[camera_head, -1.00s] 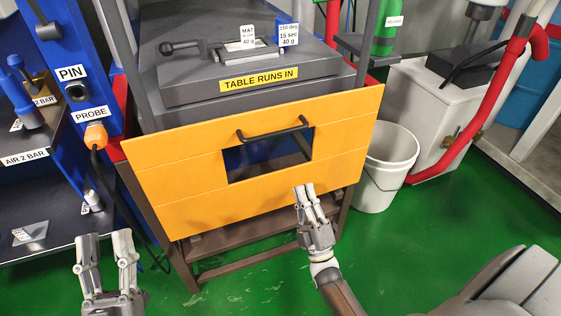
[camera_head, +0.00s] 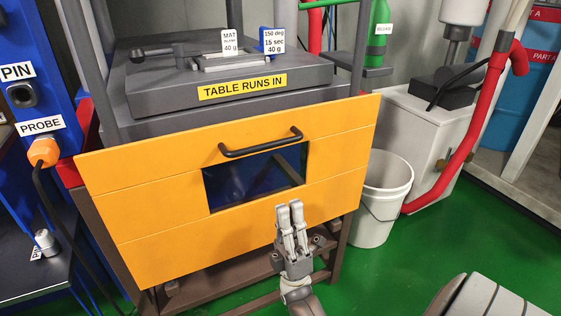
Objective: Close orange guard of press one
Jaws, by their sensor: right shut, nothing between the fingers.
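The orange guard (camera_head: 130,205) is a large panel on the front of the press, with a dark window in its middle and a black bar handle (camera_head: 260,144) near its top edge. The guard hangs low, and the press table (camera_head: 150,97) labelled "TABLE RUNS IN" shows above its top edge. My right gripper (camera_head: 290,208) is shut and empty, with its fingers pointing up in front of the guard's lower part, below the window and the handle. I cannot tell whether the fingertips touch the panel. My left gripper is out of view.
A white bucket (camera_head: 378,205) stands right of the press, by a grey cabinet (camera_head: 420,135) and a red hose (camera_head: 466,140). At left, a blue panel (camera_head: 30,60) carries an orange probe plug (camera_head: 42,151) with a black cable. Green floor (camera_head: 470,225) is free at right.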

